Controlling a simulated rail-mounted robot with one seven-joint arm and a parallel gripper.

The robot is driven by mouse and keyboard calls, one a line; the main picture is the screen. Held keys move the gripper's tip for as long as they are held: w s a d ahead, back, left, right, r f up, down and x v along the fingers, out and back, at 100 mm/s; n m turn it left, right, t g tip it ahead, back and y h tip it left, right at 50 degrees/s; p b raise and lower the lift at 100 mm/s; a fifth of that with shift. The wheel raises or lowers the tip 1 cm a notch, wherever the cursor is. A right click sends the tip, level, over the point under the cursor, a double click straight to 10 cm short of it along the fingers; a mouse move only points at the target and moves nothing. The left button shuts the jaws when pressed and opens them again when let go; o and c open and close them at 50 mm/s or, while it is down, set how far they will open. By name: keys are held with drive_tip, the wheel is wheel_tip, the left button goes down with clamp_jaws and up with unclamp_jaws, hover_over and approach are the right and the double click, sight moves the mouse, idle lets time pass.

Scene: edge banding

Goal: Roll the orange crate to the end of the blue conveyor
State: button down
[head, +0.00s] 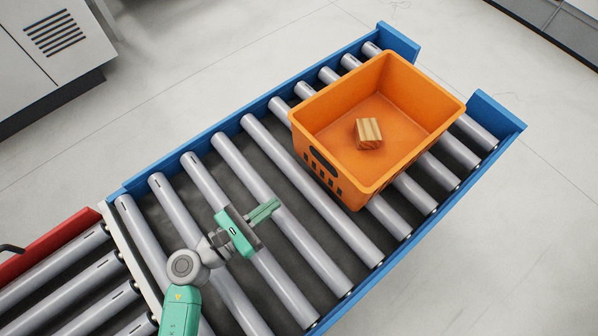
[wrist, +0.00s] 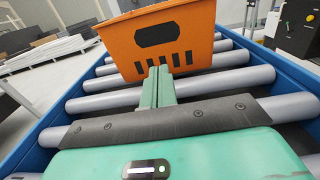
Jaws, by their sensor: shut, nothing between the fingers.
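The orange crate (head: 430,116) sits on the far part of the blue conveyor (head: 228,128), a few rollers short of its open far end. A small wooden block (head: 368,133) lies inside it. My gripper (head: 276,205) is shut and empty, low over the rollers, pointing at the crate's near side. A gap of a few rollers shows between the fingertips and the crate in the head view. In the wrist view the shut fingers (wrist: 158,72) overlap the lower edge of the crate (wrist: 190,40), below its dark handle opening.
Blue side rails edge the conveyor, with end posts (head: 497,112) at the far corners. A red-railed conveyor (head: 48,246) adjoins at the lower left. A grey cabinet (head: 60,40) stands at the upper left. The rollers between my gripper and the crate are clear.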

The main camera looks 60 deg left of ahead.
sight(325, 165)
drive_tip(key=w, duration=0.4)
drive_tip(key=w+a, duration=0.1)
drive_tip(key=w, duration=0.4)
drive_tip(key=w+a, duration=0.1)
drive_tip(key=w, duration=0.3)
drive_tip(key=shift+w+a, duration=0.25)
